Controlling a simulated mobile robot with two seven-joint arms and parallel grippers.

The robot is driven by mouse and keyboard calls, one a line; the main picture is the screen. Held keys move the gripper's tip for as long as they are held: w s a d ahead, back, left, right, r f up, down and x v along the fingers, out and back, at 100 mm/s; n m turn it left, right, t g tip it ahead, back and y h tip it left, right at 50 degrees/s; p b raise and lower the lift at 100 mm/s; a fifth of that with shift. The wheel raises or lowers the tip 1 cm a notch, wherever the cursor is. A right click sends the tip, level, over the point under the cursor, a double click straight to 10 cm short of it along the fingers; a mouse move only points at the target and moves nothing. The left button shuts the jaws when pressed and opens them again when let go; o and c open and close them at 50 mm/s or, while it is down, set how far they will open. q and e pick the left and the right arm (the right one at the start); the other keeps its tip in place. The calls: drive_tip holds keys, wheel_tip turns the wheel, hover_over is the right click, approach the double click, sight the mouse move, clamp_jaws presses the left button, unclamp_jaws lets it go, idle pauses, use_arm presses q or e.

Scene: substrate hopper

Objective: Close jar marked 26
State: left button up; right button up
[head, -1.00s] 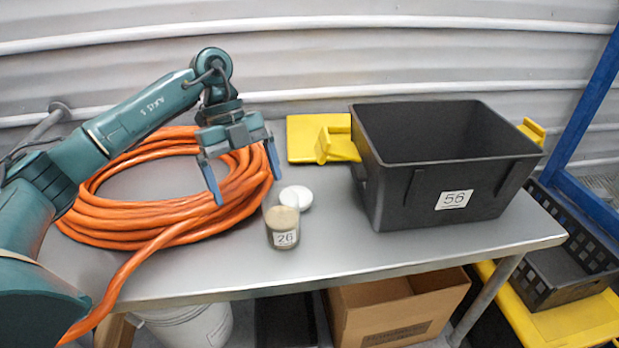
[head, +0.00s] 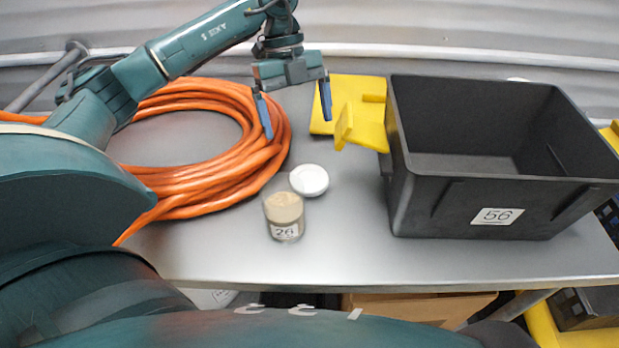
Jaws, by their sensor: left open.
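The jar marked 26 (head: 285,217) stands upright on the metal table, near its front edge. It is clear, with tan material inside, and its top has no lid on it. A round white lid (head: 309,180) lies flat on the table just behind and to the right of the jar. My left gripper (head: 297,120) is open and empty, pointing down, above and behind the lid, beside the hose coil. My right gripper is not in view.
A coil of orange hose (head: 220,185) covers the table's left side. A black bin marked 56 (head: 455,205) stands at the right, with a yellow piece (head: 348,120) against its left side. The tabletop (head: 350,235) between jar and bin is clear.

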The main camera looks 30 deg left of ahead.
use_arm(q)
hover_over(309, 177)
drive_tip(key=a, duration=0.2)
drive_tip(key=f, duration=0.3)
drive_tip(key=w+f, duration=0.1)
drive_tip(key=f, duration=0.1)
drive_tip(key=shift+f+p, duration=0.25)
drive_tip(key=shift+p, duration=0.05)
drive_tip(key=shift+d+f, duration=0.15)
drive_tip(key=shift+f, duration=0.2)
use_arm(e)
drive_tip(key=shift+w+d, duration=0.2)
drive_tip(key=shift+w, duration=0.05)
use_arm(q)
drive_tip(key=shift+s, duration=0.1)
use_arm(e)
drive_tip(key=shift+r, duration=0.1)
use_arm(q)
drive_tip(key=shift+f, duration=0.25)
drive_tip(key=p+x, duration=0.1)
drive_tip(key=x, duration=0.2)
drive_tip(key=shift+f, duration=0.35)
drive_tip(key=shift+d+f, duration=0.2)
drive_tip(key=shift+f, duration=0.3)
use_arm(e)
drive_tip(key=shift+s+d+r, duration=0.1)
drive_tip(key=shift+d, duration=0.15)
